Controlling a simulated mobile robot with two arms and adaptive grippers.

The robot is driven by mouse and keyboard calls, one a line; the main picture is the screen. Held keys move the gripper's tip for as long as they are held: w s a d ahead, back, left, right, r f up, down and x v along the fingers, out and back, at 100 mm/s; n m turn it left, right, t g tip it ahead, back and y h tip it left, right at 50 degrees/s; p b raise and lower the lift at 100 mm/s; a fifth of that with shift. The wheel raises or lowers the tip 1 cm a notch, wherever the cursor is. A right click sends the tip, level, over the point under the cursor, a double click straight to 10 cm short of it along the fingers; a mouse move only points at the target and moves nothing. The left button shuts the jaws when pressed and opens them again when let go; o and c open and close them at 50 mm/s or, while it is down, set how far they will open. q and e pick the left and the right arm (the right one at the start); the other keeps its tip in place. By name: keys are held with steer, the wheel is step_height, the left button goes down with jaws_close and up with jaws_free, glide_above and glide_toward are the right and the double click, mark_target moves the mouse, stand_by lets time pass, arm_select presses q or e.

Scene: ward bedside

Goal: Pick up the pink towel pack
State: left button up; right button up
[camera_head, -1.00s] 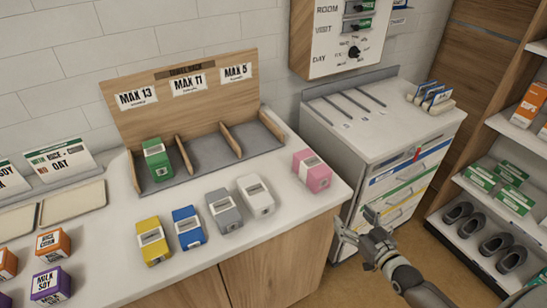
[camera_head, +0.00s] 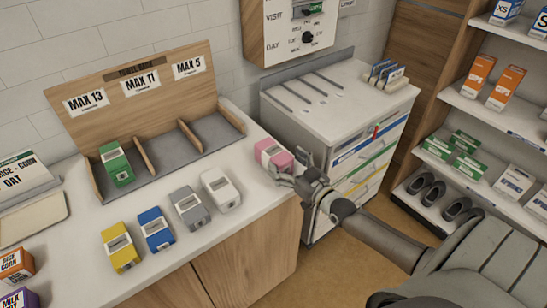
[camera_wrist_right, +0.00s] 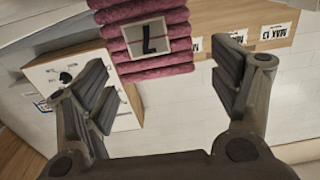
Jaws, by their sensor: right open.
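The pink towel pack (camera_head: 270,153) sits on the counter near its right end. In the right wrist view the pack (camera_wrist_right: 165,66) shows stacked pink folds and a label with a large L, ahead of and between the open fingers. My right gripper (camera_head: 290,172) is open at the pack's right side in the head view, and its fingers overlap the pack's edge there. In the wrist view the gripper (camera_wrist_right: 160,92) has a finger on each side, and I cannot tell whether either touches the pack. My left gripper is not in view.
Yellow (camera_head: 120,248), blue (camera_head: 155,230), grey (camera_head: 187,208) and white (camera_head: 220,190) packs stand in a row left of the pink pack. A green pack (camera_head: 116,165) is in the wooden rack (camera_head: 218,118). A drawer cabinet (camera_head: 340,110) stands right of the counter.

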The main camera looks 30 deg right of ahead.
mark_target(279, 155)
steer(key=shift+w+a+f+p, duration=0.15)
steer(key=shift+w+p, duration=0.15)
steer(key=shift+w, duration=1.85)
steer(key=shift+c, duration=0.2)
steer(key=c, duration=1.2)
